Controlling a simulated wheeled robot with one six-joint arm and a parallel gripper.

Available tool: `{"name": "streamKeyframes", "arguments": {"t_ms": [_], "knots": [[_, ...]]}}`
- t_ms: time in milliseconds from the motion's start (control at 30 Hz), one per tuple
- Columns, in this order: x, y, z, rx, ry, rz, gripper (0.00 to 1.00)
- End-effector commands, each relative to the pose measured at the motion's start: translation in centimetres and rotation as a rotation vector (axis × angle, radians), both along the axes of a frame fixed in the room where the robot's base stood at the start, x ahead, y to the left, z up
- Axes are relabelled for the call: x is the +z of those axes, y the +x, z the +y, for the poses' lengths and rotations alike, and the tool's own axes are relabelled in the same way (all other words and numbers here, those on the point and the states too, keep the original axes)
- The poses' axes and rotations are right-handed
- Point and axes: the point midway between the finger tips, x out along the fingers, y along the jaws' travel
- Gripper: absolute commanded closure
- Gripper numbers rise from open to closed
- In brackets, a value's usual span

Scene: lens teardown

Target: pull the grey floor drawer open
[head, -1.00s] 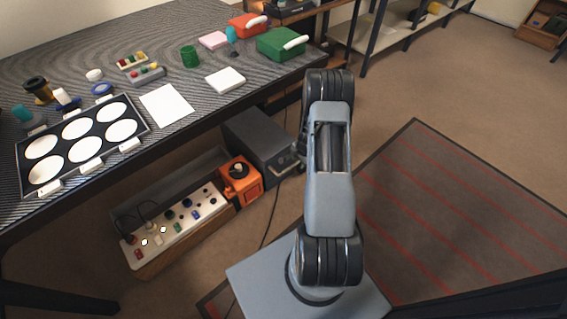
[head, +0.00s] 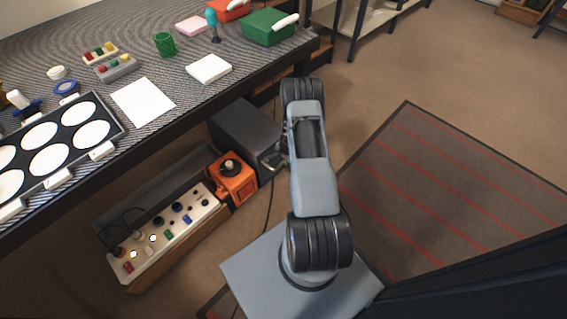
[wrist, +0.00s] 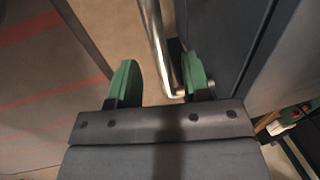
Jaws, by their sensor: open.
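The grey floor drawer unit (head: 245,130) stands on the floor under the table's edge, left of my arm in the head view. Its dark front (wrist: 222,40) fills the upper right of the wrist view. The drawer looks closed in the head view. A shiny metal bar handle (wrist: 157,45) stands off the front. My gripper (wrist: 158,78) is open, with green fingertips on either side of the handle's end. The handle is closer to the right finger; I cannot tell whether they touch. In the head view my gripper is mostly hidden beside my arm, at the drawer front.
An orange box (head: 232,180) with a knob and a white control panel (head: 165,238) sit left of the drawer. The striped table (head: 190,95) overhangs behind. Open floor and a red-striped mat (head: 440,190) lie to the right. A thin cable runs along the floor.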

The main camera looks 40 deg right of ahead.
Motion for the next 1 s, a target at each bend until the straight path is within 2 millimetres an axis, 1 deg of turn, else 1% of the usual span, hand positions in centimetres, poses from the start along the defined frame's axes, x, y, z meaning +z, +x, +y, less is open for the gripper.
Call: {"name": "streamKeyframes", "arguments": {"t_ms": [33, 200, 333, 633, 1000], "knots": [[-0.9, 0.1, 0.1, 0.001, 0.001, 0.001, 0.56], [-2.1, 0.4, 0.1, 0.002, 0.001, 0.000, 0.56], [-2.4, 0.5, 0.1, 0.002, 0.001, 0.000, 0.56], [-2.4, 0.5, 0.1, 0.002, 0.000, 0.000, 0.57], [-2.4, 0.5, 0.2, 0.002, 0.001, 0.000, 0.92]]}}
